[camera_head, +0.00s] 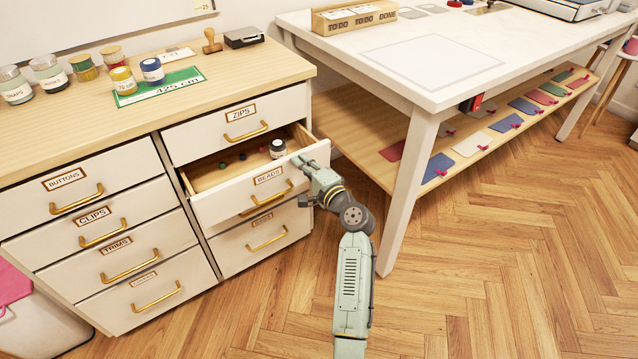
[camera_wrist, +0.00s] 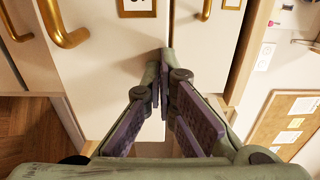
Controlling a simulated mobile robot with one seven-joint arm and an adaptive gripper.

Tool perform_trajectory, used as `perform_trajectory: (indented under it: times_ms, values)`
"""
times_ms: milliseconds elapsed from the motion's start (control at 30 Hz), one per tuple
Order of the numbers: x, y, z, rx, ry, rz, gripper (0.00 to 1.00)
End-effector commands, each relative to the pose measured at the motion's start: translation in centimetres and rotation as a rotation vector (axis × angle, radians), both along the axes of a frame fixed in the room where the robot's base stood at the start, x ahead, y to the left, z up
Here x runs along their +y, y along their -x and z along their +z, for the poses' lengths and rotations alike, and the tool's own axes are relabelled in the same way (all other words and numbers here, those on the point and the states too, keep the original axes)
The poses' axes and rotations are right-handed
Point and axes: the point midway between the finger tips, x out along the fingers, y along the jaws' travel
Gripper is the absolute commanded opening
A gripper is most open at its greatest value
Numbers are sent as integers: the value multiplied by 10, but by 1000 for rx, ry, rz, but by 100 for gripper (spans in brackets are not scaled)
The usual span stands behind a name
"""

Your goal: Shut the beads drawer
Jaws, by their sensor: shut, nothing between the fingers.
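The beads drawer (camera_head: 245,202) is pulled out of the right column of the cabinet, below the zips drawer (camera_head: 230,133). Its open top shows several small coloured beads and a small dark jar with a white lid (camera_head: 278,148). My gripper (camera_head: 301,161) is shut and empty, at the right end of the beads drawer's front, near its top edge. In the wrist view my gripper (camera_wrist: 163,75) shows its fingertips together in front of a white drawer front; whether they touch it I cannot tell. A brass handle (camera_wrist: 70,30) shows at upper left there.
The wooden floor (camera_head: 500,270) is clear at lower right.

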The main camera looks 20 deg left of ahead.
Motion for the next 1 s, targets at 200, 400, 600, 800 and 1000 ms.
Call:
perform_trajectory:
  times_ms: [200, 400, 600, 800, 1000]
  values:
    - [46, -35, -2, -3, 0, 3, 0]
    - [76, -58, -2, -1, -1, 3, 0]
    - [94, -72, -2, 0, 0, 1, 0]
    - [100, -78, 0, 1, -1, 0, 0]
    - [100, -79, 1, -1, -2, -2, 0]
